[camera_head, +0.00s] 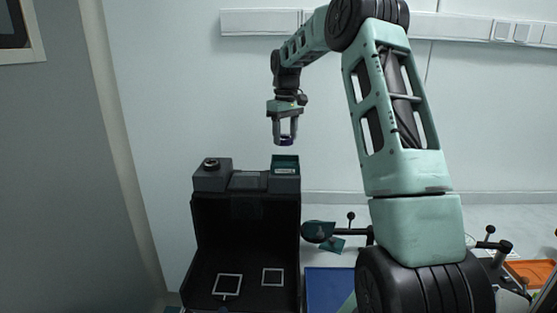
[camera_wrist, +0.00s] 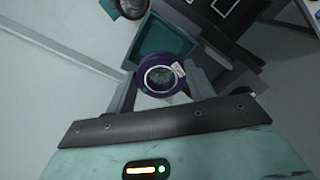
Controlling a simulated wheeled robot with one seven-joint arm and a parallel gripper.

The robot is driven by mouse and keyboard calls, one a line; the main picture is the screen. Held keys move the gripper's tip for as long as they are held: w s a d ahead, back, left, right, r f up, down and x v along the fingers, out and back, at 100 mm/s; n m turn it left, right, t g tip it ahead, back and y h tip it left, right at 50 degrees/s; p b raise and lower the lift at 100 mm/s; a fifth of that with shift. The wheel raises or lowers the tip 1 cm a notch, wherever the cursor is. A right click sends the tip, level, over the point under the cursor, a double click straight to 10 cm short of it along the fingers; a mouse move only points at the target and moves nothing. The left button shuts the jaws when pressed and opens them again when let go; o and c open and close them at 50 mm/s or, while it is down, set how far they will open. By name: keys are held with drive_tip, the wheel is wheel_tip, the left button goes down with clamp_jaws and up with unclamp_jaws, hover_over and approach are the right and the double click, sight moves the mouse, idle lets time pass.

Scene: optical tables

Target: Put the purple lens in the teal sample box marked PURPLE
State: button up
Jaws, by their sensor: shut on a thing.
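The purple lens (camera_wrist: 141,74), a round glass in a dark purple ring with a small white label, is held between the fingers of my gripper (camera_wrist: 165,88). In the head view the gripper (camera_head: 285,139) points down with the lens (camera_head: 286,141) at its fingertips, in the air above a teal open box (camera_head: 285,161) on the right end of a dark raised unit. The teal box (camera_wrist: 163,42) also shows behind the lens in the wrist view. Lettering on the box front is too small to read.
A dark round part (camera_head: 211,164) sits on the unit's left block. Below is a black recess (camera_head: 245,255) with two white square outlines. A blue mat (camera_head: 330,286) and black-knobbed rods (camera_head: 351,217) lie to the right. A wall stands behind.

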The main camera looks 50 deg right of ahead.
sight(285, 157)
wheel_tip(285, 157, down, 8)
drive_tip(key=shift+s+p, duration=0.1)
drive_tip(key=shift+p, duration=0.95)
drive_tip(key=o, duration=0.8)
